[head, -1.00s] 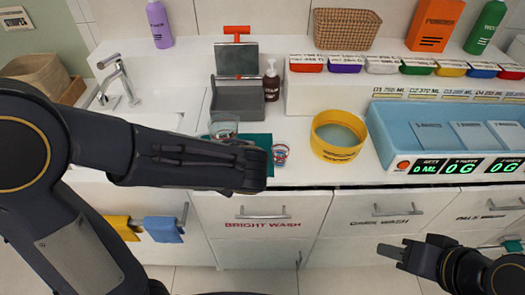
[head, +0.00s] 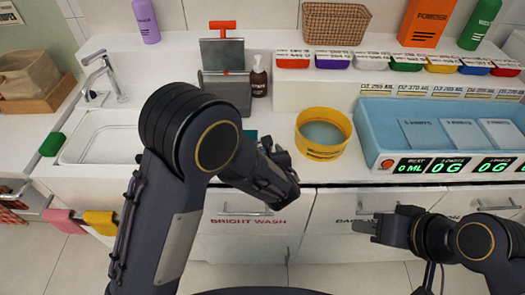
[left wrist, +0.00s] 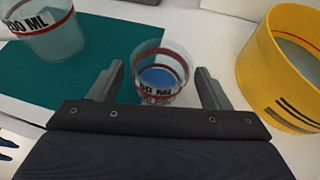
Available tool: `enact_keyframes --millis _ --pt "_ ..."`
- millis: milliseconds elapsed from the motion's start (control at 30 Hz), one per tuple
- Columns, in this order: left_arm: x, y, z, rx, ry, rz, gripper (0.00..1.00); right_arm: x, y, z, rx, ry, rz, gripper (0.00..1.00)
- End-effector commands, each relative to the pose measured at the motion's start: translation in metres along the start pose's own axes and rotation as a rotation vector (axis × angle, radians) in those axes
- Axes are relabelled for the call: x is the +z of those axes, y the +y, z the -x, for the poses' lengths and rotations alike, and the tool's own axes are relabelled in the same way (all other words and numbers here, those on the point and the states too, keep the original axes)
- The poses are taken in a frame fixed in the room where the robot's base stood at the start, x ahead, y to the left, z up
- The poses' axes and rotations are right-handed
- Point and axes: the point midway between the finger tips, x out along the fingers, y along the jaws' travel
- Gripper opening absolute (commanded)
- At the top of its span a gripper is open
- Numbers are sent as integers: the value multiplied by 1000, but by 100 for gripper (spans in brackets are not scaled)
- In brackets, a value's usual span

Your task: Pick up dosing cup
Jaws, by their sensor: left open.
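In the left wrist view a small clear cup (left wrist: 160,75) with red bands and blue in its bottom stands between the two fingers of my open left gripper (left wrist: 158,86), close to the teal mat's edge. A larger clear cup (left wrist: 45,28) marked in ML stands on the teal mat (left wrist: 95,55) to the left. In the head view my left gripper (head: 288,172) is low over the counter's front edge, and both cups are hidden behind my arm. My right gripper (head: 372,226) is at the lower right, away from the cups; its jaw gap is unclear.
A yellow round tub (head: 311,147) stands just right of my left gripper, and also shows in the left wrist view (left wrist: 262,75). A blue tray (head: 375,120) with displays is further right. A brown pump bottle (head: 259,80) and the sink (head: 105,146) are behind and left.

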Motion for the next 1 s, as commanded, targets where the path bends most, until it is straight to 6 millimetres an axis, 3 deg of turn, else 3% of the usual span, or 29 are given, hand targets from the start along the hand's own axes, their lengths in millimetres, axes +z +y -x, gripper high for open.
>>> enact_keyframes --millis 333,700,1000 --pt "0 0 -10 0 0 1 71 -1 -1 1 0 0 0 36" --pt "0 0 -10 0 0 1 23 -1 -1 1 0 0 0 36" --pt "2 0 -8 -1 -1 2 22 -1 -1 1 0 0 0 36"
